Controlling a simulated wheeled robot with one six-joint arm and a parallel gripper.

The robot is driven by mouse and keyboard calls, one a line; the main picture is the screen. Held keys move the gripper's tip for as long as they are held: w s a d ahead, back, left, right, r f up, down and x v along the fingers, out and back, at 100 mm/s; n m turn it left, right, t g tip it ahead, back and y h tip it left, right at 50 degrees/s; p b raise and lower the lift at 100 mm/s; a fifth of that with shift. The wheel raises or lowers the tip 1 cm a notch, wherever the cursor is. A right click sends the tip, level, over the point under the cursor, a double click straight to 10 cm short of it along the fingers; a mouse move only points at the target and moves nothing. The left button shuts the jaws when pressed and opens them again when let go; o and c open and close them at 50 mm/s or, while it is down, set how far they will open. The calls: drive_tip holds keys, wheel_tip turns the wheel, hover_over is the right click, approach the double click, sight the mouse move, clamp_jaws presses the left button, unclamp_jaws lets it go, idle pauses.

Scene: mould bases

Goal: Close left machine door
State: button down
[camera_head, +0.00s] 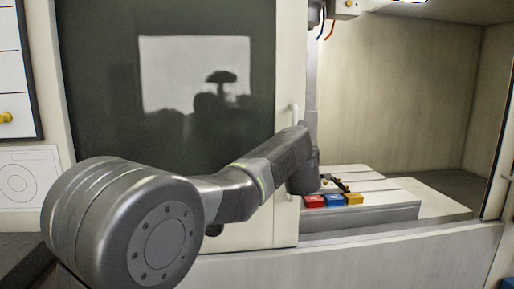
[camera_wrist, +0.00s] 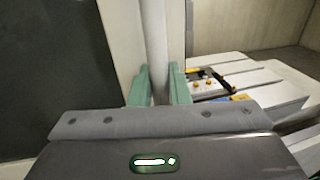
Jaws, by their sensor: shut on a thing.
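The left machine door (camera_head: 262,120) is a cream frame around a dark glass pane, with a reflection in the glass. It covers the left part of the machine opening, and the right part is open. Its white vertical handle (camera_head: 294,115) is on the door's right edge, partly hidden by my arm. In the wrist view, my gripper (camera_wrist: 160,88) has its two green fingers on either side of the white handle (camera_wrist: 154,40), shut on it. In the head view the fingers are hidden behind my wrist.
Inside the open part, a slotted machine table (camera_head: 370,186) carries red (camera_head: 314,201), blue (camera_head: 334,200) and yellow (camera_head: 353,198) blocks. A dark tool-like item lies behind them. A spindle part (camera_head: 345,8) with cables hangs above. The right frame post (camera_head: 496,130) bounds the opening.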

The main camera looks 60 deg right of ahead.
drive_tip(key=s+d+p, duration=0.5)
drive_tip(key=s+d, duration=0.3)
drive_tip(key=s, duration=0.1)
drive_tip(key=shift+s+d, duration=0.15)
drive_tip(key=shift+s, duration=0.25)
drive_tip(key=shift+r, duration=0.2)
drive_tip(key=c, duration=1.5)
unclamp_jaws()
drive_tip(key=shift+d, duration=0.1)
drive_tip(key=shift+c, duration=0.2)
drive_tip(key=shift+o, duration=0.5)
drive_tip(key=shift+s+d+f, duration=0.1)
drive_tip(key=shift+s+f, duration=0.05)
